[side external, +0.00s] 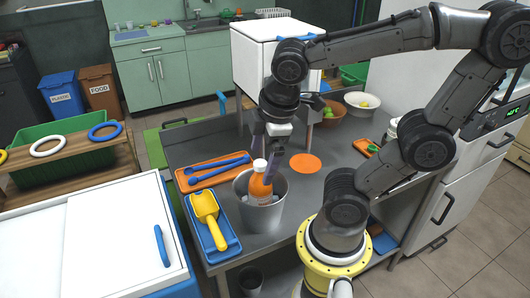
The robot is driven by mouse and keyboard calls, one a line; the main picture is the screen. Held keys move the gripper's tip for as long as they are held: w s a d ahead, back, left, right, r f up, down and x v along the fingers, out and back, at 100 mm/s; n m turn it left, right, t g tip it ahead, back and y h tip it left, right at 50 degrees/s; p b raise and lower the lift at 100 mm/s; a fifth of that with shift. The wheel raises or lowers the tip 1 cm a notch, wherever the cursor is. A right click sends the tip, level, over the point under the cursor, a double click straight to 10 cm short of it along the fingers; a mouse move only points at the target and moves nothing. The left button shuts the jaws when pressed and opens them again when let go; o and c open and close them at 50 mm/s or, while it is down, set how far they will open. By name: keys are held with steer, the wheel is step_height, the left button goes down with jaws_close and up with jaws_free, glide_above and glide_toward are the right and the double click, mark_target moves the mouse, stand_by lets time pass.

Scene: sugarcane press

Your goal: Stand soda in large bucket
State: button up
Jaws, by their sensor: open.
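An orange soda bottle (260,184) with a white cap stands nearly upright, slightly tilted, in the large grey metal bucket (268,217). Its lower end is hidden behind the bucket wall and rim. My gripper (268,160) is right above the bucket and pointing down, with its fingers around the bottle's upper part. The jaws are open. I cannot tell whether a finger touches the bottle.
A blue tray (226,245) with a yellow scoop (207,214) lies left of the bucket. An orange tray (196,180) with blue utensils is behind it. An orange disc (305,163) lies at right. Bowls (362,104) stand at the back right.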

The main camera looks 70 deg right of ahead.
steer(key=m+t, duration=0.1)
steer(key=m, duration=0.1)
steer(key=s+r+m+y, duration=0.1)
steer(key=m, duration=0.1)
steer(key=a+r+m+t, duration=0.1)
steer(key=m, duration=0.2)
steer(key=shift+s+a+r+t, duration=0.1)
steer(key=shift+s+r+t, duration=0.1)
steer(key=shift+t, duration=0.1)
stand_by(0.8)
